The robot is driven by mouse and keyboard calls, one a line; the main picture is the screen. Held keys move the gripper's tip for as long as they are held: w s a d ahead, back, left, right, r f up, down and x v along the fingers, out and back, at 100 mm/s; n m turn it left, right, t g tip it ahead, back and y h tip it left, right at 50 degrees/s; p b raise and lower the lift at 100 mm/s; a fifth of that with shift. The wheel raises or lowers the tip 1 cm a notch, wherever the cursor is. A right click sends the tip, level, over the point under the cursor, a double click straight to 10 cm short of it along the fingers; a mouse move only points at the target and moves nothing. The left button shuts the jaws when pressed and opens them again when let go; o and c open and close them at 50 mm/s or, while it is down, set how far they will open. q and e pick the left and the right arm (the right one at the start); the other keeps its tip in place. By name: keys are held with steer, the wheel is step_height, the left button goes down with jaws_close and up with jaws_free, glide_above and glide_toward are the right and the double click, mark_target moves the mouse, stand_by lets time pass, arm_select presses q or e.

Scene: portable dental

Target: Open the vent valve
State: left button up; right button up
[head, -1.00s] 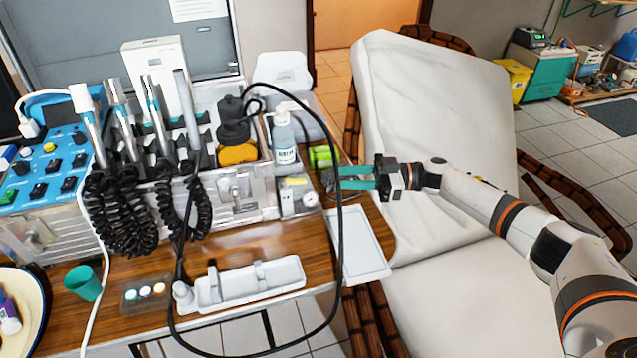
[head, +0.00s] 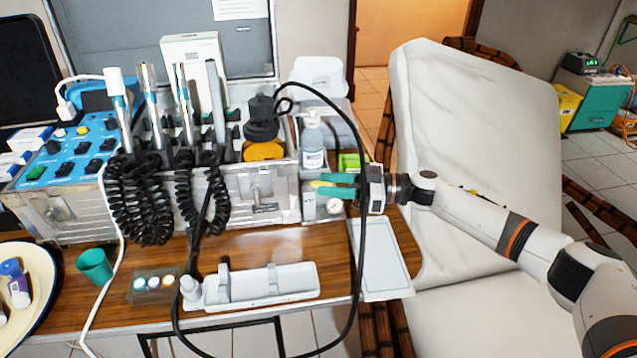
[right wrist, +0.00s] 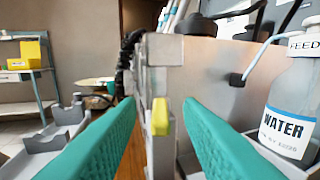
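The vent valve appears as a small yellow lever (head: 314,184) at the right end of the metal case. In the right wrist view the yellow lever (right wrist: 160,117) hangs upright beside a grey metal post, between my finger lines. My right gripper (head: 322,185) is open, its two teal fingers pointing left at the lever. In the wrist view the right gripper (right wrist: 160,103) shows a clear gap on both sides of the lever. I cannot tell whether the fingertips reach past it. My left gripper is not in view.
A pressure gauge (head: 333,206) sits just below the fingers. A water bottle (head: 312,145) stands behind them. A black hose (head: 361,235) loops in front of the gripper. A white tray (head: 385,270) lies below, and a reclined chair (head: 470,130) is to the right.

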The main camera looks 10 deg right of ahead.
mark_target(319, 182)
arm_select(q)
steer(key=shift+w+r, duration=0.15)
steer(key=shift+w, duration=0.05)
arm_select(e)
steer(key=shift+x, duration=1.65)
steer(key=shift+d, duration=0.1)
jaws_close()
steer(key=shift+w+g, duration=0.1)
steer(key=shift+g, duration=0.2)
steer(key=shift+n+g+y+b, duration=0.3)
steer(key=shift+n+g+b, duration=0.35)
steer(key=shift+n+g, duration=0.2)
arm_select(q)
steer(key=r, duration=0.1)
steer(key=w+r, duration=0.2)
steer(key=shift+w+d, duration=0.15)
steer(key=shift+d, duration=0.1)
arm_select(e)
jaws_free()
steer(key=shift+d, duration=0.15)
